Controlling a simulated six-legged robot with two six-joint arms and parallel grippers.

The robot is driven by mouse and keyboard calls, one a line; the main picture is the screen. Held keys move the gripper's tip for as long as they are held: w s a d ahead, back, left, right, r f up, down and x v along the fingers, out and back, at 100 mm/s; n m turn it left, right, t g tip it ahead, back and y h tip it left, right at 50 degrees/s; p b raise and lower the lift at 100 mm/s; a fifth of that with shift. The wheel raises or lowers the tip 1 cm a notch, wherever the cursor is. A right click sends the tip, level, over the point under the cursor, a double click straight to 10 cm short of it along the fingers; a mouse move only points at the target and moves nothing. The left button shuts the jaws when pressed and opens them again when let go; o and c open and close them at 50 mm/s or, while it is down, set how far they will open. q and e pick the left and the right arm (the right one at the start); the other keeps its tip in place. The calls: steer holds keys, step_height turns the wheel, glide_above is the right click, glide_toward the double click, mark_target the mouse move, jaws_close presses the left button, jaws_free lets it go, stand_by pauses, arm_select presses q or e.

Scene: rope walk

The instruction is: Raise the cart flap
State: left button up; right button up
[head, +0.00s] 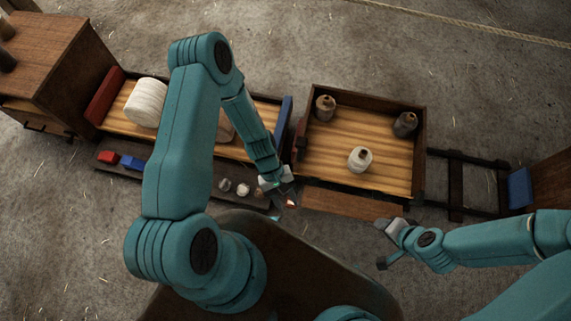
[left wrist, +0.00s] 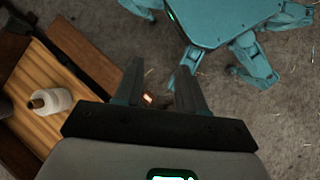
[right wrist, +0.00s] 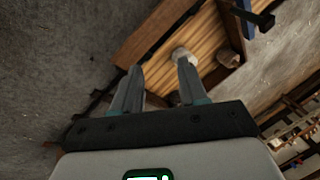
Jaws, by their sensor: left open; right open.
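The cart (head: 421,160) is a shallow dark-edged wooden box with a striped plank bed, right of centre in the head view. A brown board, which looks like its flap (head: 345,204), hangs lowered along the near side. It also shows as a plank beside the bed in the right wrist view (right wrist: 152,32). My left gripper (head: 284,194) is open and empty by the cart's near left corner, close to the board's left end. My right gripper (head: 382,245) is open and empty, nearer to me than the board's right end, apart from it.
To the left is a long bed with a white coil (head: 146,103), partly hidden by my arm. A wooden cabinet (head: 62,68) stands far left.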

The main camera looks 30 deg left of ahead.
stand_by(0.3)
steer(key=s+a+r+g+p, duration=0.2)
steer(key=s+r+p, duration=0.1)
steer(key=s+p, duration=0.1)
steer(key=shift+s+r+n, duration=0.15)
steer(key=shift+s+n, duration=0.15)
steer(key=shift+s, duration=0.5)
steer(key=shift+s+a+y, duration=0.1)
steer(key=shift+s+y, duration=0.2)
steer(key=shift+c, duration=1.6)
arm_select(q)
step_height(320, 180, up, 10)
steer(key=s+d+m+t+y, duration=0.1)
steer(key=d+m+t+y, duration=0.1)
steer(key=m, duration=0.5)
steer(key=shift+d+r+m+t, duration=0.2)
steer(key=shift+d+m+t, duration=0.1)
steer(key=shift+t, duration=0.4)
